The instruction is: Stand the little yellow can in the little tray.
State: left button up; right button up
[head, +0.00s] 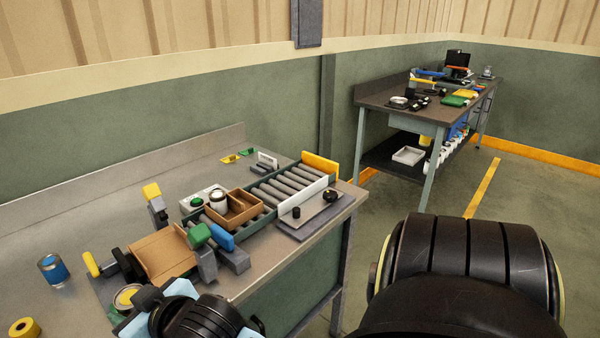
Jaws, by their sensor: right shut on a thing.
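The little yellow can (128,296) shows its round pale top and yellow rim at the lower left, beside the roller curve. My right gripper (136,305), black with light blue parts, is shut on it; the wrist hides much of the can's side. I cannot tell whether the can is clear of the table. An open tan tray (165,255) lies just above and right of the gripper. A smaller brown tray with compartments (232,212) sits on the rollers farther back. I cannot tell which is the little tray. My left gripper is not in view.
Grey rollers (285,187) run to a yellow end stop (320,167). Posts with green (199,236), blue (220,238) and yellow (152,192) parts stand around the tan tray. A blue can (53,270) and yellow roll (24,327) are at left. The table's back left is clear.

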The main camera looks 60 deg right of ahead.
aim_at(249, 211)
jog(key=z, duration=1.25)
jog(key=i, duration=1)
